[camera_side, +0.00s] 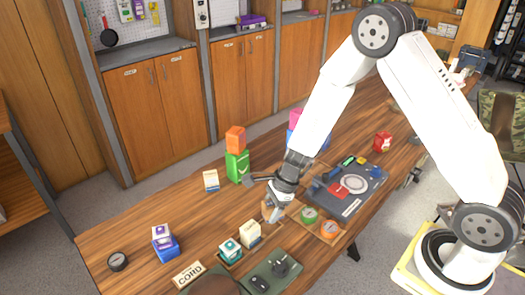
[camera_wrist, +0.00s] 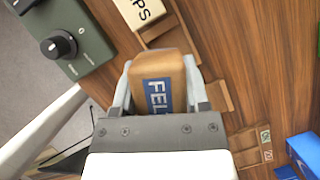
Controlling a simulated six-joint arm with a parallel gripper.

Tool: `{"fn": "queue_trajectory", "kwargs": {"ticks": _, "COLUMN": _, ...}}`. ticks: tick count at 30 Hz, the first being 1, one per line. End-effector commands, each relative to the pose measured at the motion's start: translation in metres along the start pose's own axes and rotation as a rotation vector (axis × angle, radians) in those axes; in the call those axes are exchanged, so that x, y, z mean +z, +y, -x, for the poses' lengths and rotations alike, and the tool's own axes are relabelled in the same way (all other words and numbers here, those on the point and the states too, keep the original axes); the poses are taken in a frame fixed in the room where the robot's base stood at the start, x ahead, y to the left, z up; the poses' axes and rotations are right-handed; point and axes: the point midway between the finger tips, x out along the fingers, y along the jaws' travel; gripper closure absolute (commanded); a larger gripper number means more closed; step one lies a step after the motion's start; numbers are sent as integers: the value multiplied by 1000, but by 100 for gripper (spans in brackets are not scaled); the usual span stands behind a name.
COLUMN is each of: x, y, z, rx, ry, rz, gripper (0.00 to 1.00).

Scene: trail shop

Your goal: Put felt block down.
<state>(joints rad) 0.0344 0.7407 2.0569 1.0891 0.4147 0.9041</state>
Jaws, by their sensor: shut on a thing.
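The felt block (camera_wrist: 157,68) is a tan block with a blue label reading "FEL", the rest of the word hidden. My gripper (camera_wrist: 161,80) is shut on it, one finger on each side. In the side view my gripper (camera_side: 275,203) is low over the middle of the wooden table, and the block (camera_side: 268,212) shows partly below it. A shallow wooden tray (camera_wrist: 216,97) lies under and beside the block in the wrist view. I cannot tell whether the block touches it.
A cream box (camera_side: 250,233) and a teal box (camera_side: 230,250) stand just left of my gripper. A green block (camera_side: 237,166) with an orange one (camera_side: 235,139) on top stands behind. The table's left part has free room.

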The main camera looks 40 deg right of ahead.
Motion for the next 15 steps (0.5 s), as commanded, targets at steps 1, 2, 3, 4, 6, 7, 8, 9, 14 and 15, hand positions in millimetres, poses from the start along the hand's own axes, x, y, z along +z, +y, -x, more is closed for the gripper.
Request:
{"fn": "queue_trajectory", "kwargs": {"ticks": 1, "x": 0, "y": -3, "z": -4, "rx": 0, "ry": 0, "rz": 0, "gripper": 100}}
{"fn": "queue_trajectory", "kwargs": {"ticks": 2, "x": 0, "y": -4, "z": -6, "rx": 0, "ry": 0, "rz": 0, "gripper": 100}}
{"fn": "queue_trajectory", "kwargs": {"ticks": 3, "x": 0, "y": -6, "z": -8, "rx": 0, "ry": 0, "rz": 0, "gripper": 100}}
{"fn": "queue_trajectory", "kwargs": {"ticks": 4, "x": 0, "y": -6, "z": -9, "rx": 0, "ry": 0, "rz": 1, "gripper": 100}}
{"fn": "queue_trajectory", "kwargs": {"ticks": 6, "x": 0, "y": -8, "z": -11, "rx": 0, "ry": 0, "rz": 1, "gripper": 100}}
{"fn": "queue_trajectory", "kwargs": {"ticks": 7, "x": 0, "y": -8, "z": -11, "rx": -1, "ry": 0, "rz": 1, "gripper": 100}}
{"fn": "queue_trajectory", "kwargs": {"ticks": 8, "x": 0, "y": -8, "z": -12, "rx": -1, "ry": 0, "rz": 1, "gripper": 100}}
{"fn": "queue_trajectory", "kwargs": {"ticks": 9, "x": 0, "y": -8, "z": -12, "rx": -1, "ry": 0, "rz": 1, "gripper": 100}}
{"fn": "queue_trajectory", "kwargs": {"ticks": 14, "x": 0, "y": -9, "z": -13, "rx": 0, "ry": 0, "rz": 0, "gripper": 100}}
{"fn": "queue_trajectory", "kwargs": {"ticks": 15, "x": 0, "y": -10, "z": -14, "rx": 0, "ry": 0, "rz": 0, "gripper": 100}}
